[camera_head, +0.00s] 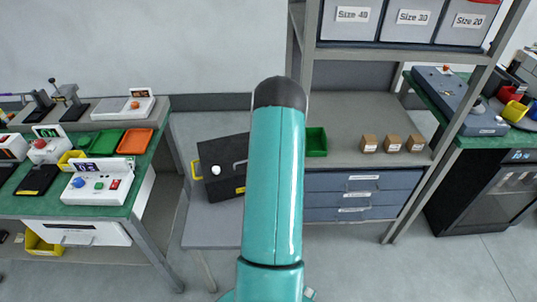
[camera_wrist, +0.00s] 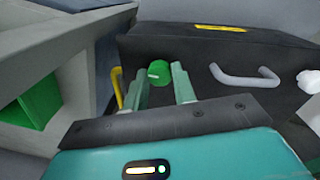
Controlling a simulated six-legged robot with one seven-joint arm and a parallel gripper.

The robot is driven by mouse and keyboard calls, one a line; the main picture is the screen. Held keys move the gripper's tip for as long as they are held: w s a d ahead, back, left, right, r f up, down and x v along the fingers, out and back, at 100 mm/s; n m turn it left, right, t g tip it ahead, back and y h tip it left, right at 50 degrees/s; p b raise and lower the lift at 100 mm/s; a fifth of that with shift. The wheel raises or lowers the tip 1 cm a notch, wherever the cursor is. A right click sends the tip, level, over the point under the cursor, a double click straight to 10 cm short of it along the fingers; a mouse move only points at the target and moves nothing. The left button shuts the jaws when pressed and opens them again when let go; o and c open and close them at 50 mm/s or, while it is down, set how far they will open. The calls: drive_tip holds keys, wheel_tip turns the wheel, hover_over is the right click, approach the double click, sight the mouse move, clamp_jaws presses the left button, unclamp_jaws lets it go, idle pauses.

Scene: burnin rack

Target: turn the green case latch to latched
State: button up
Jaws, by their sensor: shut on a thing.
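The green case latch (camera_wrist: 159,72) is a round green knob with a pale mark, on the front of a black case (camera_wrist: 210,53). In the wrist view my gripper (camera_wrist: 161,78) has its two green fingers on either side of the latch, shut on it. The pale mark lies roughly crosswise in the wrist view; I cannot tell from it whether the latch is latched. In the head view the black case (camera_head: 222,152) stands on a grey surface, partly behind my arm. The latch and my gripper are hidden there by the arm.
A green bin (camera_head: 316,142) and small brown boxes (camera_head: 391,143) sit on the rack shelf to the right. A green-topped bench (camera_head: 100,208) stands at left.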

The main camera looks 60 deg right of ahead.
drive_tip(key=shift+w+n, duration=0.1)
drive_tip(key=shift+n, duration=1)
drive_tip(key=shift+a, duration=0.1)
drive_tip(key=o, duration=1)
drive_tip(key=shift+r, duration=0.1)
drive_tip(key=shift+r, duration=0.3)
wheel_tip(320, 180, up, 13)
drive_tip(key=shift+a, duration=0.2)
drive_tip(key=shift+w, duration=0.1)
